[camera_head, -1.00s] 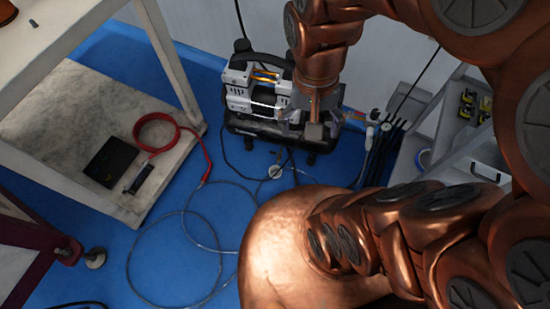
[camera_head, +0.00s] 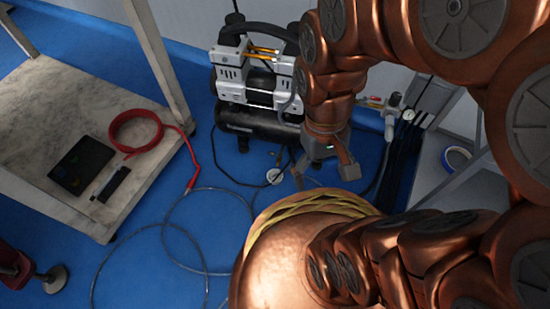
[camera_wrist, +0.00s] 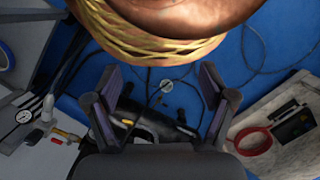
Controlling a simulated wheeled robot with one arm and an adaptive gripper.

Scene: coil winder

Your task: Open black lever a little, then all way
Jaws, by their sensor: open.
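I cannot clearly make out a black lever in either view. A valve fitting with a gauge (camera_head: 390,112) stands right of the compressor (camera_head: 262,95), against the wall; it also shows at the left of the wrist view (camera_wrist: 44,118). My gripper (camera_head: 325,170) hangs low in front of the compressor's right end, left of and apart from the fitting. In the wrist view its two dark fingers (camera_wrist: 160,105) are spread wide, with nothing between them. My wrist and arm hide part of the compressor's right side.
A low shelf (camera_head: 40,110) at the left bears a red hose (camera_head: 137,150) and dark items. A clear hose (camera_head: 180,228) lies looped on the blue floor. Grey shelving (camera_head: 445,160) with a blue tape roll (camera_head: 456,158) stands at the right. My copper body fills the lower right.

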